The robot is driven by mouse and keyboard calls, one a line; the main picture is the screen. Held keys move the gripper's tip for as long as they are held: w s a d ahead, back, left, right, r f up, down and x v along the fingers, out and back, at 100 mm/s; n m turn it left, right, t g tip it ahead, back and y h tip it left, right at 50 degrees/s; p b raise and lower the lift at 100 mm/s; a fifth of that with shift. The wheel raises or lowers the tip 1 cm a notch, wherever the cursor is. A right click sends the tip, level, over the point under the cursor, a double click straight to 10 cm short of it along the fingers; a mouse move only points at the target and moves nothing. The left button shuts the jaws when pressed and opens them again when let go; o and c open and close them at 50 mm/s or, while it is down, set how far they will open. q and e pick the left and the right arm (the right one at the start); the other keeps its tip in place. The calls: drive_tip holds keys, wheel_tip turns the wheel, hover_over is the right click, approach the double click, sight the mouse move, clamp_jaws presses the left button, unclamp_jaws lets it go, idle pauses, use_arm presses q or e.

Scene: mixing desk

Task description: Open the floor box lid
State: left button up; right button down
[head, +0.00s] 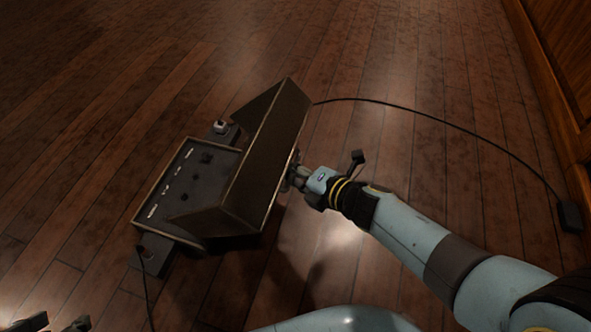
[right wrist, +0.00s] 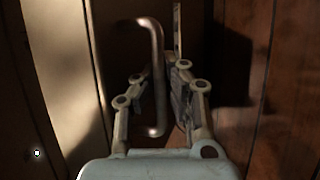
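The floor box (head: 178,186) sits on the wooden floor, its dark panel with small light marks and knobs uncovered. Its lid (head: 268,150), a dark hood with wedge-shaped sides, stands raised and tilted along the box's right side. My right gripper (head: 290,177) is at the lid's outer face. In the right wrist view, a metal bar handle (right wrist: 156,80) stands between the fingers of the right gripper (right wrist: 163,80). A gap shows between the handle and the right finger, so it looks open around the handle. The left gripper's dark tips (head: 55,323) show apart at the bottom left, empty.
A black cable (head: 430,117) runs from behind the lid across the floor to a dark plug block (head: 570,216) by the wooden wall (head: 560,75). Another cable (head: 147,290) leaves the box at the lower left. The floor beyond the box is clear.

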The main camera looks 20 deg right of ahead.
sight(284, 159)
drive_tip(key=a+r+p, duration=0.1)
drive_tip(key=w+a+r+p, duration=0.1)
drive_tip(key=r, duration=0.1)
drive_tip(key=shift+w+r, duration=0.15)
drive_tip(key=shift+w, duration=0.05)
use_arm(q)
drive_tip(key=shift+s+a+r+g+p, duration=0.15)
drive_tip(key=shift+s+r+g+p, duration=0.2)
drive_tip(key=shift+s+r+g, duration=0.5)
drive_tip(key=shift+s+a+r+g+p, duration=0.1)
drive_tip(key=shift+s+r+g+p, duration=0.25)
drive_tip(key=shift+s+r+g, duration=0.45)
use_arm(e)
drive_tip(key=shift+w+a+r, duration=0.35)
drive_tip(key=shift+a+r, duration=0.2)
use_arm(q)
drive_tip(key=shift+w, duration=0.15)
use_arm(e)
drive_tip(key=c, duration=1.6)
unclamp_jaws()
drive_tip(key=shift+c, duration=0.2)
drive_tip(key=v, duration=1.2)
